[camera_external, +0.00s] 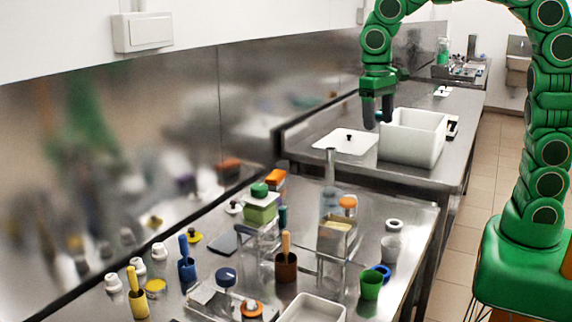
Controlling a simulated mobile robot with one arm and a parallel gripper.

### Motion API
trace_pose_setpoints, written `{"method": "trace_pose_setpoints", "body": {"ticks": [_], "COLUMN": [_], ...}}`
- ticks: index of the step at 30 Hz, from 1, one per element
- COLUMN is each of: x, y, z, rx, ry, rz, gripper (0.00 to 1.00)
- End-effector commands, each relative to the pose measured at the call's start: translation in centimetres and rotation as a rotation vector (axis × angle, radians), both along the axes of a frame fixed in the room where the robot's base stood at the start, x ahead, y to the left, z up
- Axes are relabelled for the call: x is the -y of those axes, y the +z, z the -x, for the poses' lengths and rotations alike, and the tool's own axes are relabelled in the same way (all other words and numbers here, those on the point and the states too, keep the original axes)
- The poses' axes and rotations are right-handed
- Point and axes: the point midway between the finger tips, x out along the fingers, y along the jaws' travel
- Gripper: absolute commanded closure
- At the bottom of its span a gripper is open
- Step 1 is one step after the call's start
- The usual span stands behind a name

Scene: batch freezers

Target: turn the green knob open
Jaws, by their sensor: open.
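A round green knob-like piece (260,189) sits on top of a light green block (260,209), toward the back left of the near steel table. I cannot tell how far it is turned. My gripper (378,120) points down, open and empty, with its dark fingers apart. It is well behind and to the right of the green piece, over the far table between a white lid and a white bin. It touches neither the green piece nor its block.
The white bin (411,151) stands right beside my gripper, and the white lid (343,142) lies to its left. The near table (410,222) is crowded with a clear bottle (329,190), a brown cup (286,268), a green cup (371,285) and several coloured containers. A steel wall borders the left.

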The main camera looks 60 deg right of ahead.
Motion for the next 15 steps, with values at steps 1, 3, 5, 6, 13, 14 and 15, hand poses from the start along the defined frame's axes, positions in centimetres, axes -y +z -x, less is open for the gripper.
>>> {"method": "trace_pose_setpoints", "body": {"ticks": [1,3,5,6,13,14,15], "x": [-0.8,-1.7,-2.6,-3.1,-6.6,-7.1,-7.8], "y": [0.0,-0.1,-0.2,-0.2,-0.9,-1.1,-1.2], "z": [-1.3,-2.8,-4.2,-5.0,-9.5,-10.1,-11.0], "rx": [0.005,0.008,0.014,0.017,0.030,0.031,0.035], "ry": [-0.013,-0.035,-0.055,-0.068,-0.141,-0.151,-0.164], "rz": [0.001,0.003,0.003,0.004,0.008,0.009,0.009], "gripper": [0.28,0.28,0.28,0.28,0.28,0.28,0.28]}}
